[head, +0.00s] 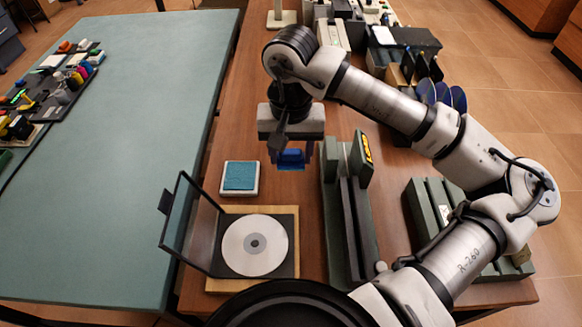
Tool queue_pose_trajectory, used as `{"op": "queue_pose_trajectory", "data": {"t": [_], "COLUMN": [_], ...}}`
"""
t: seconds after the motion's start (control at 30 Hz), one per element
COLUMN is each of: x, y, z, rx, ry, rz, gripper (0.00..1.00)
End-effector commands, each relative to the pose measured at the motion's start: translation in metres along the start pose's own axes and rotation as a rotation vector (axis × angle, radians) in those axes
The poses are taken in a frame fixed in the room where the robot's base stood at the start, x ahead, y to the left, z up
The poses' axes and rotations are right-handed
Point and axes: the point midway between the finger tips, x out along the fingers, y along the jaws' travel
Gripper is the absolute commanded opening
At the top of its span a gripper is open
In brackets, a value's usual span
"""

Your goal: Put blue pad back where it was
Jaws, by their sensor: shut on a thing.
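My gripper (291,150) hangs pointing down above the wooden table, left of the dark green slotted rack (334,225). It is shut on a small blue thing, the blue pad (291,160), which is held in the air. The fingers partly hide the pad, so its full shape is unclear. A white square tray with a teal top (240,177) lies on the table to the left of and below my gripper in the picture.
An open black case with a silver disc (255,246) lies on a wooden board in front. A second green slotted rack (440,205) stands at right, partly behind my arm. Blue discs and dark boxes crowd the back. The green table (120,150) at left is largely clear.

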Motion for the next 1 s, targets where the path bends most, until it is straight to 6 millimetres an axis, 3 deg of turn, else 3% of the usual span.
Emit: {"op": "queue_pose_trajectory", "data": {"t": [0.5, 0.97, 1.0], "x": [0.059, 0.065, 0.064], "y": [0.0, 0.0, 0.0], "z": [0.0, 0.0, 0.0], "rx": [0.001, 0.001, 0.001], "ry": [-0.001, 0.001, 0.001], "rz": [0.0, 0.001, 0.001], "gripper": [0.32, 0.32, 0.54]}}
